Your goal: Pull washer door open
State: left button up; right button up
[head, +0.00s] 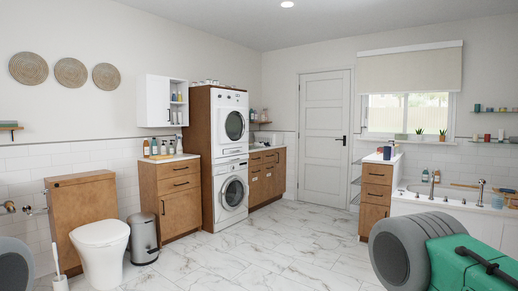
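Two white front-loading machines stand stacked in a brown wooden surround in the head view, left of centre. The upper machine (218,103) has a round dark-glass door (235,125). The lower machine (219,200) has a similar round door (234,193). Both doors look shut. The pictures do not label which machine is the washer. Both stand across the room from me. Neither of my grippers shows in this view.
Marble-look floor (255,262) is clear in front of the machines. A wooden cabinet (172,200), a grey bin (143,239) and a toilet (101,245) stand to their left. A low cabinet (266,177) stands right. A drawer unit (376,198) stands by the bathtub (440,209).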

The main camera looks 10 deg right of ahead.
aim_at(222, 195)
jog(key=i+z, duration=0.1)
jog(key=z, duration=0.15)
jog(key=i+z, duration=0.1)
jog(key=z, duration=0.15)
jog(key=i, duration=6.85)
jog(key=i+u, duration=0.15)
jog(key=i, duration=0.4)
jog(key=i+l+u, duration=0.2)
jog(key=i, duration=0.3)
jog(key=i+l+u, duration=0.15)
jog(key=i, duration=0.35)
jog(key=l+u, duration=0.1)
jog(key=u, duration=1.35)
